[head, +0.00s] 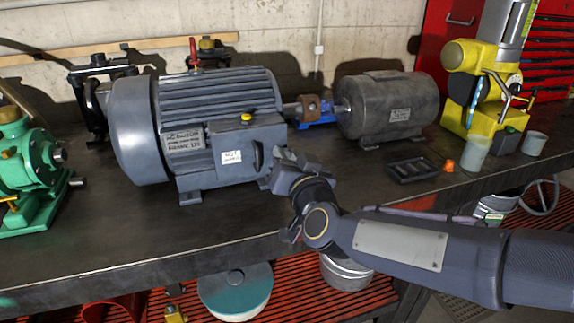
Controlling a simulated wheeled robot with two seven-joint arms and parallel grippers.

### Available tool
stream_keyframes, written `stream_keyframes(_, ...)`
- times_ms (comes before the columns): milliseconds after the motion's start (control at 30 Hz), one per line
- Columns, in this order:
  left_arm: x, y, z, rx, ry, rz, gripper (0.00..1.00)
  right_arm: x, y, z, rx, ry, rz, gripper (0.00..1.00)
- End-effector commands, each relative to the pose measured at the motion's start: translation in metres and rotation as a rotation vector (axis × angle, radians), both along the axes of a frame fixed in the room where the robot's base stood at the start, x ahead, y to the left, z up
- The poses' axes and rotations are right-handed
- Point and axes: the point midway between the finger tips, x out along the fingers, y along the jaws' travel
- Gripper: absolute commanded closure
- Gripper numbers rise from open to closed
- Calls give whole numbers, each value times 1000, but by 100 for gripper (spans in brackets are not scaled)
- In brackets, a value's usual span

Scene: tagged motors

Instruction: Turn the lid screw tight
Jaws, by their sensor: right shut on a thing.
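The large grey motor (215,100) stands on the bench and has a terminal box (235,150) on its near side, with a white label on the front. A yellow screw head (246,117) shows on top of the box, clear of my fingers. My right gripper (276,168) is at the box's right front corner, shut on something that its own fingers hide. I cannot tell whether it touches the box. My left gripper is not in view.
A smaller dark motor (388,107) stands behind, coupled to the large one's shaft. A black tray (412,168), an orange cone (449,165) and grey cups (475,153) are to the right. A green pump (30,165) is at the left. The bench front (120,240) is clear.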

Motion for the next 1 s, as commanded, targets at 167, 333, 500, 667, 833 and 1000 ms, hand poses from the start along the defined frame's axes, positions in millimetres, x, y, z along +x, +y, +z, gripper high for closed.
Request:
stream_keyframes(167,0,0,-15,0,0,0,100,0,-1,-3,163,53,-1,100)
stream_keyframes(333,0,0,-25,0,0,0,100,0,0,-3,315,101,0,100)
stream_keyframes(500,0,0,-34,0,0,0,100,0,0,-3,469,153,0,100)
stream_keyframes(667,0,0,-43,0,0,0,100,0,0,-3,612,199,0,100)
stream_keyframes(833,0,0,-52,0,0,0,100,0,0,-3,766,250,0,100)
stream_keyframes(1000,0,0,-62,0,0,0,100,0,0,-4,920,300,0,100)
